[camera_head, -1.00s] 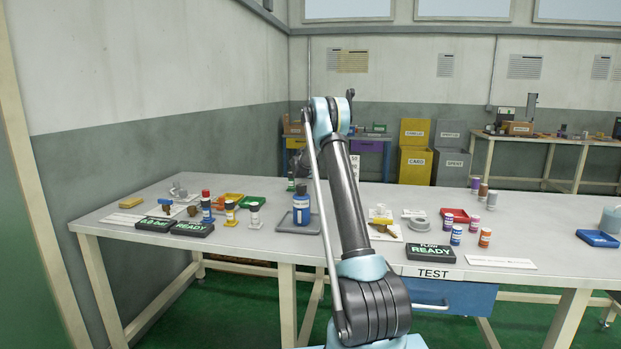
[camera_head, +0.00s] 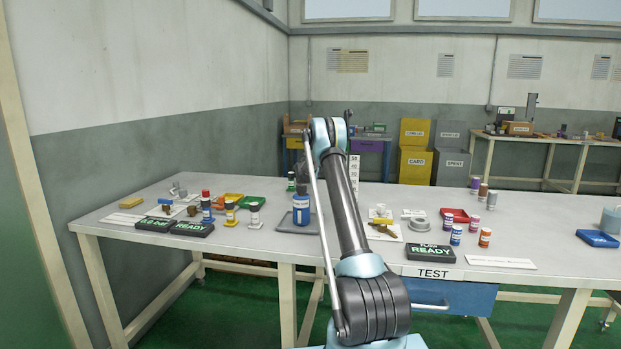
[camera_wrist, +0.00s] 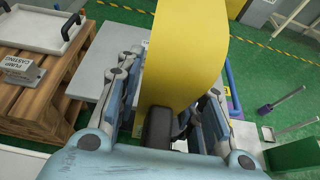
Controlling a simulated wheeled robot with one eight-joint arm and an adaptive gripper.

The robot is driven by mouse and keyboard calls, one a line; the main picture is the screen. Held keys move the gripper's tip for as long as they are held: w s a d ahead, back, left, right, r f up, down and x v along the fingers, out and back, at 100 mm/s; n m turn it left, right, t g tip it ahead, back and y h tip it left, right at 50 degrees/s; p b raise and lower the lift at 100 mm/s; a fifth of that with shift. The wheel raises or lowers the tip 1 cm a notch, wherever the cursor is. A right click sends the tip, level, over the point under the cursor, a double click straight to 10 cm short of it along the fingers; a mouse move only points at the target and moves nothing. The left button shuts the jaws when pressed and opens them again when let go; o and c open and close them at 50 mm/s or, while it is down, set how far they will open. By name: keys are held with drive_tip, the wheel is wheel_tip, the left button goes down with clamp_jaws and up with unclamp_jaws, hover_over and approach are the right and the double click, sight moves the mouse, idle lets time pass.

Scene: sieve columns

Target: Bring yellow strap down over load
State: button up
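A wide, curved yellow strap (camera_wrist: 185,55) fills the middle of the wrist view, rising from between my fingers to the top edge. A dark block (camera_wrist: 160,127) sits at its lower end. My gripper (camera_wrist: 175,95) has one finger on each side of the strap and block and appears closed on them; the exact contact is partly hidden. A grey block marked PUMP CASTING (camera_wrist: 22,70) sits on a wooden pallet (camera_wrist: 50,95) at the left, apart from the gripper. In the head view my arm hides the gripper and strap.
A pale tray with black handles (camera_wrist: 40,30) lies beyond the block. A green box (camera_wrist: 295,152) and dark-handled tools (camera_wrist: 283,100) are at the right. In the head view a long bench (camera_head: 130,208) with bottles and a blue drawer (camera_head: 450,297) stands ahead.

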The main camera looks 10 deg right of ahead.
clamp_jaws()
idle(0.8)
